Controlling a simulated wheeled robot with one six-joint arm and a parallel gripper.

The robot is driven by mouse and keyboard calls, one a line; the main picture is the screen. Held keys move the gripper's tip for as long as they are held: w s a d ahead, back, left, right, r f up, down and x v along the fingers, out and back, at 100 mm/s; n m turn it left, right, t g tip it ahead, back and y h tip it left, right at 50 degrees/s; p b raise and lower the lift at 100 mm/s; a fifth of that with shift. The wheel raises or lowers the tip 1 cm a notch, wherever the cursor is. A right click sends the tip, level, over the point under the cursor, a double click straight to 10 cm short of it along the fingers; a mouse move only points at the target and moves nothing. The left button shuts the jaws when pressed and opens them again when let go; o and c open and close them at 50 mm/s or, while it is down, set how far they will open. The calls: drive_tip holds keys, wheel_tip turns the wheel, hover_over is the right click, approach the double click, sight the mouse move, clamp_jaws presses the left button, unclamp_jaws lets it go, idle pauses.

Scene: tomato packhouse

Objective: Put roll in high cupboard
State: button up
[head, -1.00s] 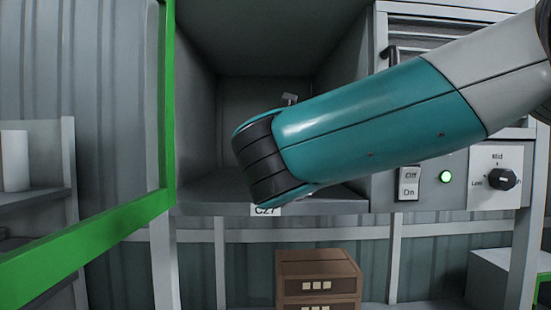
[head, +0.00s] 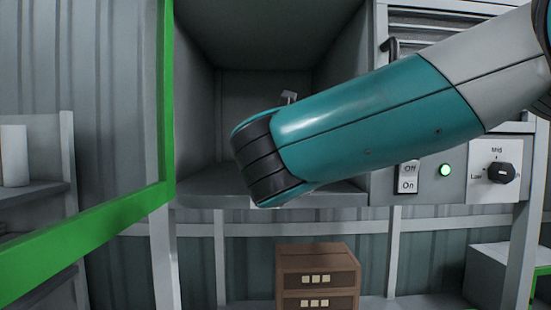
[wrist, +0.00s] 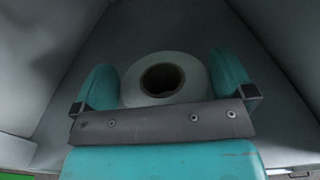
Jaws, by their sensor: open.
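The pale roll (wrist: 196,82) shows in the wrist view, its round end with a dark core hole facing the camera. My gripper (wrist: 164,74) is open, with one teal finger on each side of the roll; I cannot tell whether either finger touches it. Grey walls surround them, inside the high cupboard (head: 190,110). In the head view my arm covers the cupboard's middle and front edge and hides the roll. A small grey piece at the back, above my wrist, is too small to identify. The cupboard's green-framed door (head: 167,100) stands open at the left.
A panel with an Off/On switch (head: 408,177), a lit green lamp (head: 445,170) and a dial (head: 501,173) is right of the cupboard. A brown drawer box (head: 318,277) stands below. A white cylinder (head: 14,156) stands on the left shelf (head: 35,192).

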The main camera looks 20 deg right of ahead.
drive_tip(key=shift+s+r, duration=0.1)
drive_tip(key=shift+r, duration=0.4)
drive_tip(key=b+v, duration=0.4)
drive_tip(key=v, duration=0.7)
drive_tip(key=shift+s+b, duration=0.35)
drive_tip(key=shift+b, duration=0.05)
drive_tip(key=shift+a, duration=0.1)
